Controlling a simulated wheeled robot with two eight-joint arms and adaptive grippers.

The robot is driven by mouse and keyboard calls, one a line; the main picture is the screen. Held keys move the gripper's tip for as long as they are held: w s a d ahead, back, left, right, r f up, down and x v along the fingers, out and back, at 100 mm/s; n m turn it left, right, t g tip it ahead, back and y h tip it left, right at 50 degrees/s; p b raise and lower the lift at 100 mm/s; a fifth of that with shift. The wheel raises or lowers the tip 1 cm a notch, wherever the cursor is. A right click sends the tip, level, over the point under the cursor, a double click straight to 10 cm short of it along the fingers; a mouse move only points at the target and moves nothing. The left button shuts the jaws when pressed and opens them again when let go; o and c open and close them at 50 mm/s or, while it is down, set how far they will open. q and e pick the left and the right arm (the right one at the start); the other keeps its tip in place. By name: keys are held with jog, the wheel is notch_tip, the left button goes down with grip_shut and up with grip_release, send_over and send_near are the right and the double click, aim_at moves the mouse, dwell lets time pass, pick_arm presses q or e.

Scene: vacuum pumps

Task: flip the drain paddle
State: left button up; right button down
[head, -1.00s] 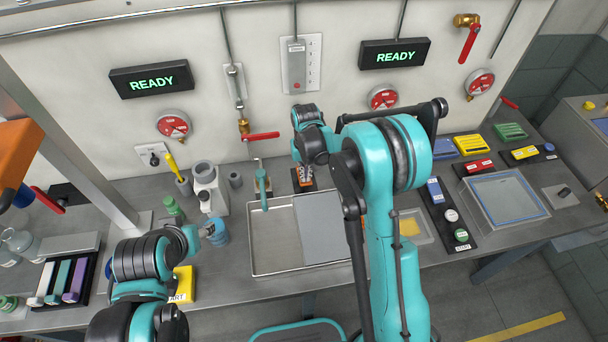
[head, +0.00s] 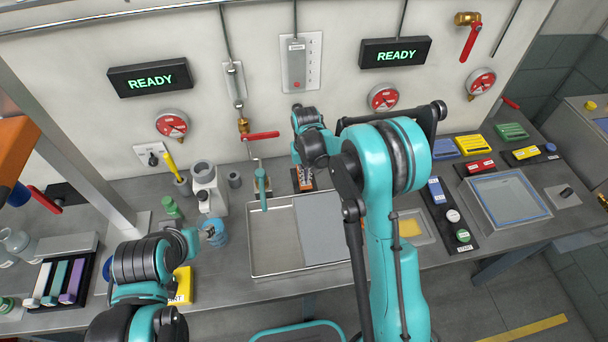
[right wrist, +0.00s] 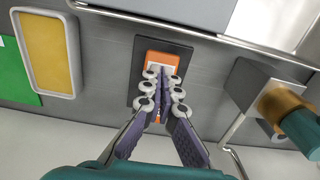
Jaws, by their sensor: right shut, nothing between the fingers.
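The drain paddle, seen as an orange block with a pale label (head: 303,182), sits on a dark plate behind the metal tray. It also shows in the right wrist view (right wrist: 164,60). My right gripper (right wrist: 165,82) is shut and empty. Its fingertips overlap the near part of the orange block in the right wrist view; I cannot tell whether they touch it. The fingers hide part of the block and plate. In the head view the right fingers are mostly hidden by my arm. My left gripper (head: 204,236) is at the lower left beside a blue cup; its fingers are unclear.
A metal tray (head: 268,272) with a grey panel lies in front of the plate. A teal-handled valve (head: 263,186) stands left of the paddle, with a red-handled valve (head: 262,135) above it. A yellow-filled dish (right wrist: 49,52) lies on the other side. READY displays hang on the wall.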

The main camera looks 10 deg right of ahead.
notch_tip(320, 180, up, 7)
jog(key=p, duration=0.4)
dwell(0.4)
dwell(0.4)
jog(key=s+d+r+t+b, duration=0.3)
jog(key=s+r+b, duration=0.4)
jog(key=s, duration=0.4)
jog(key=s+d+f+t+b, duration=0.1)
jog(key=s+f+b, duration=0.1)
jog(key=s, duration=0.2)
jog(key=s+d+f+t+b, duration=0.1)
jog(key=s+f+b, duration=0.1)
jog(key=s, duration=0.2)
jog(key=s+f+t+b, duration=0.1)
jog(key=s+b, duration=0.2)
jog(key=shift+s+d+f+t, duration=0.4)
jog(key=shift+s+f, duration=0.3)
jog(key=shift+s, duration=0.05)
